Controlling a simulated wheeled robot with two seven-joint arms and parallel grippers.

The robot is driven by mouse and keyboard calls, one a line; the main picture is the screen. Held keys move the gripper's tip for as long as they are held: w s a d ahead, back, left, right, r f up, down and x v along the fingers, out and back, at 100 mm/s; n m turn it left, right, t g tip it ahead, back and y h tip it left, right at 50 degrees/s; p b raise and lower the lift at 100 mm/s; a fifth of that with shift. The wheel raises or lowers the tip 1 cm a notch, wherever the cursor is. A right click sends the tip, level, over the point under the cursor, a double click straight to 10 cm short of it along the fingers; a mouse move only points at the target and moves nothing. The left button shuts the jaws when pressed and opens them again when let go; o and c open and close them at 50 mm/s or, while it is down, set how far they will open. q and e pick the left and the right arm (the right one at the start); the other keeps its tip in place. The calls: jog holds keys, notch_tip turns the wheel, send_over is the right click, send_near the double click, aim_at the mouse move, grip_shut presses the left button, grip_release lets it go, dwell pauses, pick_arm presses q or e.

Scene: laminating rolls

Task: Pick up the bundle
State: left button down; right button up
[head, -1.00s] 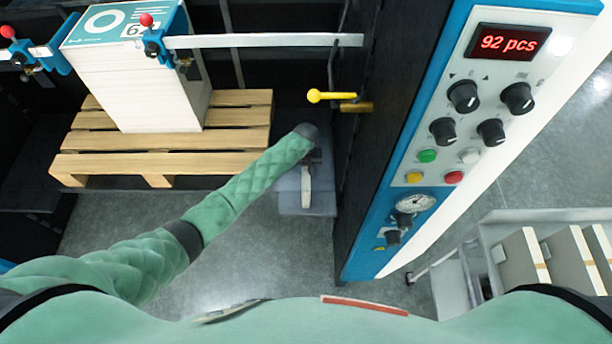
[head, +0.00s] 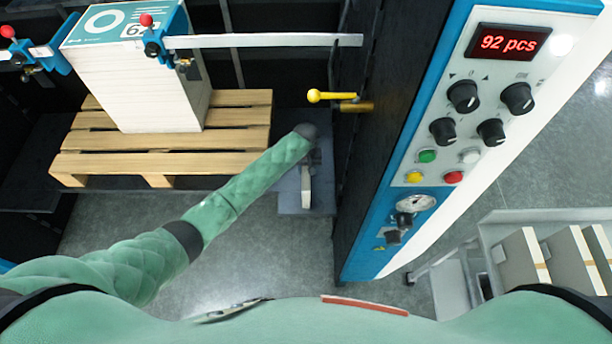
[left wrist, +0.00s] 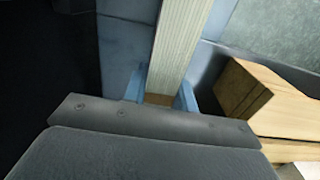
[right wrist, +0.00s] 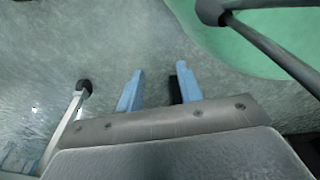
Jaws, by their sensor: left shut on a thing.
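The bundle (left wrist: 182,40) is a long pale strip-like block, seen in the left wrist view. My left gripper (left wrist: 161,92) is shut on it, with one blue finger at each side. In the head view my left arm reaches down beside the dark machine wall, and its dark wrist hides most of the gripper. A narrow pale piece, probably the bundle (head: 306,186), shows below the wrist over a blue-grey platform (head: 289,197). My right gripper (right wrist: 158,85) is open and empty in the right wrist view, over grey floor. It is not in the head view.
A wooden pallet (head: 90,165) with a tall white stack (head: 150,95) stands at left. A yellow lever (head: 330,96) juts from the machine just above my left wrist. The control panel (head: 480,110) reads 92 pcs. A cart with grey-white blocks (head: 530,255) stands at lower right.

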pick_arm(q)
jog(key=shift+r, duration=0.1)
